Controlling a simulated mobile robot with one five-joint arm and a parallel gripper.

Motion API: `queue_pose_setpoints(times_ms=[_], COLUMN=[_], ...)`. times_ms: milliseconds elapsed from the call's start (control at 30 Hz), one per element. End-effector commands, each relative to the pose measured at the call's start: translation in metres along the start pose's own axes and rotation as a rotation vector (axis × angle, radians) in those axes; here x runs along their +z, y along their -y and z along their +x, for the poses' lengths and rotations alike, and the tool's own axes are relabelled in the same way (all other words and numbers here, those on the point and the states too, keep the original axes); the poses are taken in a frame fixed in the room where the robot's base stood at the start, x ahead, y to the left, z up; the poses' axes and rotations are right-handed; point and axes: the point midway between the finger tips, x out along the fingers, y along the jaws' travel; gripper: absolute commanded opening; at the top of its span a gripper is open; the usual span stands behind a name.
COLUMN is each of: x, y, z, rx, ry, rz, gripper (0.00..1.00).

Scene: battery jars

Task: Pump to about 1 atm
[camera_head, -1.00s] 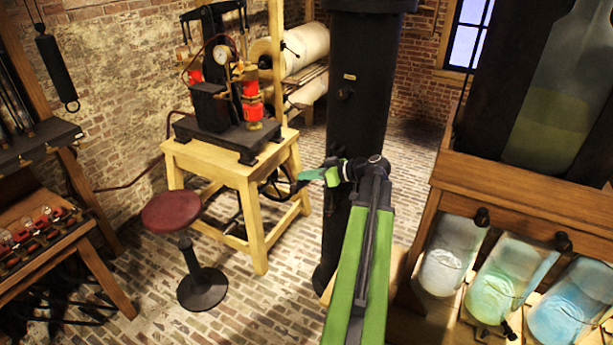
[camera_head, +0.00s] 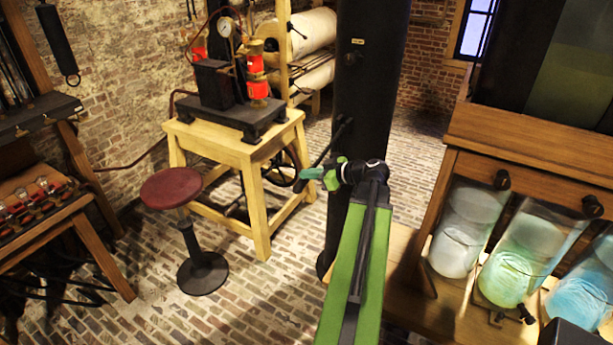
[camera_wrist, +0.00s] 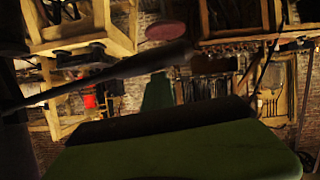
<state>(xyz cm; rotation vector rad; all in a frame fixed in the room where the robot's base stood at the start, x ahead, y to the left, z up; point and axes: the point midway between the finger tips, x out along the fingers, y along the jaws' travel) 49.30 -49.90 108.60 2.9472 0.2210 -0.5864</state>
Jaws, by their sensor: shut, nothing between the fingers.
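A pump-like machine (camera_head: 222,85) with red cylinders and a round white gauge (camera_head: 226,27) stands on a pale wooden table (camera_head: 215,145), left of centre in the head view. The gauge reading is too small to make out. A dark slanting rod (camera_head: 335,139), perhaps a lever, shows beside the black column, just above my gripper. My gripper (camera_head: 305,174) is shut and empty in front of the column, pointing left. I cannot tell whether it touches the rod. In the wrist view a dark rod (camera_wrist: 115,72) crosses close to the camera.
The black column (camera_head: 371,90) stands behind my arm. A red stool (camera_head: 172,189) is at the left front. A wooden cabinet (camera_head: 540,150) with glass jars (camera_head: 470,232) stands close on the right. A bench (camera_head: 45,225) is at the far left. Brick floor is clear between stool and column.

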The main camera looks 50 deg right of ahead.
Motion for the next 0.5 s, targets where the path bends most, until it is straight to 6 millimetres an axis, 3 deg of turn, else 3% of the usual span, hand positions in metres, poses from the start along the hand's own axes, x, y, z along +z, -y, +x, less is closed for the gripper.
queue_pose_setpoints(times_ms=[233, 433, 500], x=[-0.009, -0.054, -0.043], y=[0.0, 0.008, 0.007], z=[-0.004, -0.016, -0.04], rx=[0.003, -0.003, 0.004], ry=[0.003, 0.002, 0.004], rz=[0.0, -0.003, 0.0], gripper=[0.0, 0.0, 0.0])
